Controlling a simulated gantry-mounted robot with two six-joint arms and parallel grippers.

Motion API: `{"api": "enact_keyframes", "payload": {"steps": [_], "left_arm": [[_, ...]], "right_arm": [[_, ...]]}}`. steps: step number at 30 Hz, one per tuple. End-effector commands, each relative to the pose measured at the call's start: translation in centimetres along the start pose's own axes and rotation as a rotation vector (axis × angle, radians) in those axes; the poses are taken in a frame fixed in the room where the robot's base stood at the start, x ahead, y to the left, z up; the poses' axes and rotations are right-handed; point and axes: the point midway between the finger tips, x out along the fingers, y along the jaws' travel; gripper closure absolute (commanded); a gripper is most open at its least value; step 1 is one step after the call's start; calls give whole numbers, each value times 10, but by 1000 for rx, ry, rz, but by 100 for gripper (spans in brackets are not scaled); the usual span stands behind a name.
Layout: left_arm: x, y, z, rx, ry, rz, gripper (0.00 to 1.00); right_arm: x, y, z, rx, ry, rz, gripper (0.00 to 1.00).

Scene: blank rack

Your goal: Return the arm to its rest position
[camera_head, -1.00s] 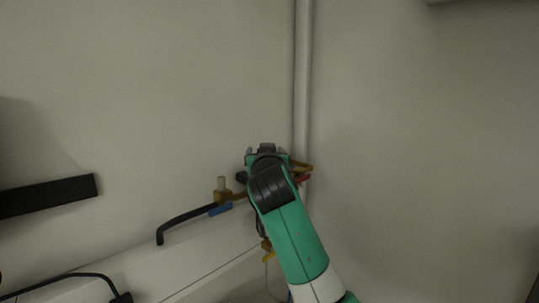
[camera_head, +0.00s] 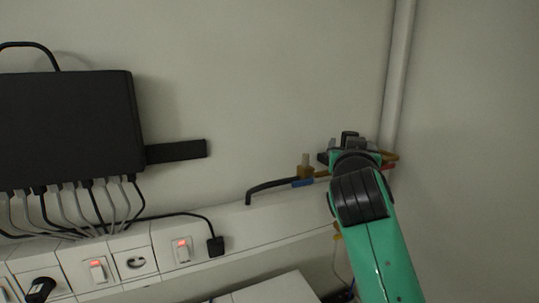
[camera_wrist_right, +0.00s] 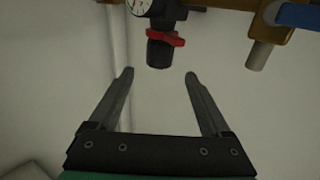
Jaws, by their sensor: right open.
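My right arm (camera_head: 378,245), green with a dark wrist, reaches up from the lower right in the head view. Its gripper (camera_head: 350,138) is near the wall corner, in front of the brass pipe fittings, and its fingers are partly hidden by the wrist. In the right wrist view the gripper (camera_wrist_right: 158,74) is open with nothing between its two fingers. My left gripper is not in view.
A black box (camera_head: 65,125) with several cables hangs on the wall at the left. A brass fitting (camera_head: 306,172) with a blue-handled part (camera_head: 303,183) and a white vertical pipe (camera_head: 397,75) are near the gripper.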

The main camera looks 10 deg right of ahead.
Motion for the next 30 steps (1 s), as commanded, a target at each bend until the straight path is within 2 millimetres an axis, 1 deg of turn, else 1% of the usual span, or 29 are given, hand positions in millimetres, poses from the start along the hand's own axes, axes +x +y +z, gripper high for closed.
{"api": "enact_keyframes", "payload": {"steps": [2,5,8,11,12,14,15,17,18,21,24,26,30], "left_arm": [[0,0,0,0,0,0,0],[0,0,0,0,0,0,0],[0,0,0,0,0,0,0],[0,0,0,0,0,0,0],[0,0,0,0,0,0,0],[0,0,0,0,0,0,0],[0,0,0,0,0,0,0],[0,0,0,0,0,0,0],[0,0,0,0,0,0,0],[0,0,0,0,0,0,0],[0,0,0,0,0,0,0],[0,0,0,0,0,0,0],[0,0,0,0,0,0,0]], "right_arm": [[-3,-1,-2,12,15,-16,18],[-16,-4,-11,52,71,-68,18],[-44,-6,-25,108,172,-157,18],[-89,-2,-42,159,305,-262,18],[-110,1,-49,176,362,-303,18],[-146,8,-57,196,452,-362,18],[-171,14,-62,207,513,-398,18],[-207,23,-67,219,598,-446,18],[-229,29,-70,224,648,-473,18],[-272,42,-72,231,744,-520,18],[-293,48,-74,233,792,-542,18],[-298,50,-74,233,802,-546,18],[-298,50,-74,233,803,-546,18]]}}
